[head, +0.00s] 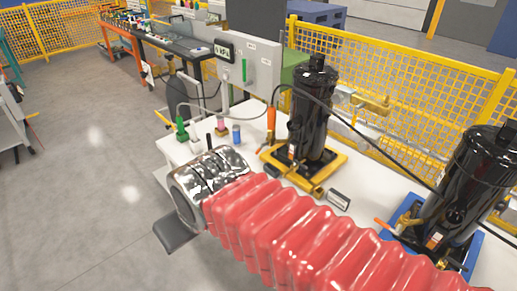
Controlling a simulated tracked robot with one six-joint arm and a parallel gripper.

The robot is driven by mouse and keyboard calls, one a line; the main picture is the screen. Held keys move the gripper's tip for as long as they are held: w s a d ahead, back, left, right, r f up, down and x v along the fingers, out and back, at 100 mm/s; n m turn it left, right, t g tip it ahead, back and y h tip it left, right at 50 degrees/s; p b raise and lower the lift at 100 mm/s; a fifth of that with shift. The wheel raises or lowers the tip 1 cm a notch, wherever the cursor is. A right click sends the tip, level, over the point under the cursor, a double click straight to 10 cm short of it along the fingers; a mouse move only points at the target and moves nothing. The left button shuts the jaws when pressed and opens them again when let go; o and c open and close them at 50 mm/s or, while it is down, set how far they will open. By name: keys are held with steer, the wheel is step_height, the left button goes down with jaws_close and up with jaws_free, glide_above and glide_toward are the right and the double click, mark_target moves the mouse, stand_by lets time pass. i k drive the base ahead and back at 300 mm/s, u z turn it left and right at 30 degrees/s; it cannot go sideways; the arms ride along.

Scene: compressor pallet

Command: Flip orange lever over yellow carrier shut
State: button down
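The yellow carrier (328,166) sits on the white table and bears a black compressor (309,115). Its orange lever (271,121) stands upright at the carrier's left side, beside the compressor. My arm, in a red bellows sleeve with a silver wrist, reaches in from the lower right, in front of the carrier. A dark flat part of my gripper (178,235) shows below the wrist, left of the table's front edge and apart from the lever. The fingers are mostly hidden, so I cannot tell whether they are open or shut.
A blue carrier (472,254) with a second black compressor (468,184) stands at the right; its orange lever (386,225) lies low. A grey gauge box (250,66), hoses and small coloured fittings stand behind. Yellow mesh fencing (405,90) runs along the back.

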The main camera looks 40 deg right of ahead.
mark_target(267, 143)
steer(key=z, duration=0.25)
steer(key=i, duration=1.1)
steer(key=z, duration=0.3)
